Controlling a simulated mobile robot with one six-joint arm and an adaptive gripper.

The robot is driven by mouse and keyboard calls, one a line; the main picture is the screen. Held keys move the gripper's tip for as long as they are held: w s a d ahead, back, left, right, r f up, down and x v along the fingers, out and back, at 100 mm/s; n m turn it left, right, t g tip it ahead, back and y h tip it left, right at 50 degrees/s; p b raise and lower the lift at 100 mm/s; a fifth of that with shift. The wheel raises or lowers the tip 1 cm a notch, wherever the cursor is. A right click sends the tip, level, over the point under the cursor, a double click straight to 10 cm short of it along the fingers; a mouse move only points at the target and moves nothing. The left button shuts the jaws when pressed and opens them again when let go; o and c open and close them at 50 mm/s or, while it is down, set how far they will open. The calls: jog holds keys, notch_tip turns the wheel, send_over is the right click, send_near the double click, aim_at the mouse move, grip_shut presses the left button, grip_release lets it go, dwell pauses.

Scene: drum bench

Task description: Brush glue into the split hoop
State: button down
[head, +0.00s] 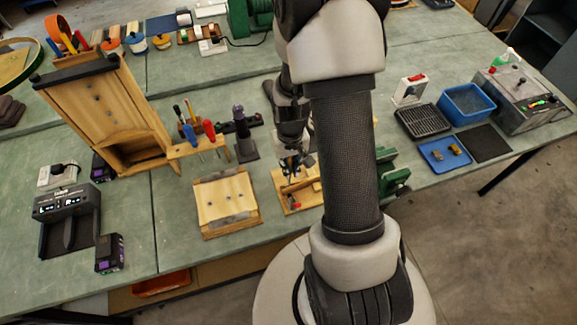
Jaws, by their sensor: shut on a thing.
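My gripper (292,166) points down over a small wooden board (284,191), left of my arm's thick dark link. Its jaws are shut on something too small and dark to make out. Light wooden pieces and a small red part (294,204) lie on this board, partly hidden by my arm. No glue brush or glue pot can be told for certain. A round hoop-like rim (20,64) shows at the far left edge; whether it is the split hoop cannot be told.
A wooden block (226,203) and a tool rack (197,145) stand left of my gripper. At right are a blue basin (467,102), blue tray (444,154) and grey machine (521,97).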

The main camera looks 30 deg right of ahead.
jog(key=shift+w+d, duration=0.1)
jog(key=shift+d, duration=0.25)
jog(key=shift+d+r, duration=0.1)
jog(key=shift+d, duration=0.15)
jog(key=shift+w+a, duration=0.25)
jog(key=shift+a, duration=0.3)
dwell(0.7)
jog(key=shift+w+a, duration=0.2)
jog(key=shift+a, duration=0.25)
jog(key=shift+w+a, duration=0.2)
jog(key=shift+a, duration=0.15)
jog(key=shift+w+a, duration=0.2)
jog(key=shift+a, duration=0.25)
jog(key=shift+d, duration=0.2)
dwell(0.4)
jog(key=shift+s+d, duration=0.15)
jog(key=shift+d, duration=0.4)
